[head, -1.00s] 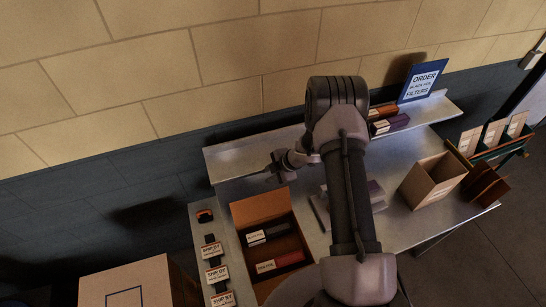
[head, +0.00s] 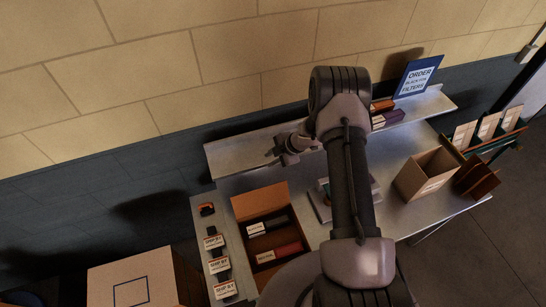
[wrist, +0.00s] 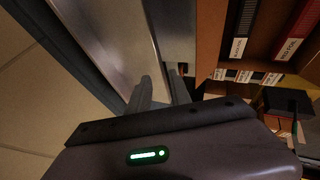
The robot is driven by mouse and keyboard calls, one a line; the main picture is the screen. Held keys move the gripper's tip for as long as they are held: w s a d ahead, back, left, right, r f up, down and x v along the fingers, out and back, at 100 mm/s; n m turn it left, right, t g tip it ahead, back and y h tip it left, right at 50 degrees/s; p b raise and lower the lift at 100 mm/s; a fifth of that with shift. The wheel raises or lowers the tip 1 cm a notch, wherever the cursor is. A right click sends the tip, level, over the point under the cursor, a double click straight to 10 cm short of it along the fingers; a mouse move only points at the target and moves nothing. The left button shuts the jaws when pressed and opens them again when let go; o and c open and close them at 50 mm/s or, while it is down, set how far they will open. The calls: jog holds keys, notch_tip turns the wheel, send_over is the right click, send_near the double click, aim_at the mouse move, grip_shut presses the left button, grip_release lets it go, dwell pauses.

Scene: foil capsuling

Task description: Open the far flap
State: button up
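The open-topped brown box (head: 243,236) stands on the bench in the head view. Its far flap (head: 261,203) stands up and leans away from the opening, so the inside shows. Two small labelled cartons, one black (head: 268,226) and one red (head: 279,253), lie inside. My gripper (head: 274,153) is beyond and above the far flap, apart from it and near the back shelf. In the wrist view my gripper (wrist: 161,86) shows two fingers with an empty gap between them. The brown flap (wrist: 211,40) is right of the fingers, not touching them.
A back shelf (head: 240,152) runs behind the box, close to my gripper. Labelled tags (head: 218,265) line the strip at left. An open tan carton (head: 425,176) stands at right, and a cardboard box (head: 130,275) is at front left. My arm hides part of the bench.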

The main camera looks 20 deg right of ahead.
jog(key=v, duration=1.7)
jog(key=shift+r+b, duration=0.2)
jog(key=shift+b, duration=0.25)
jog(key=shift+d, duration=0.1)
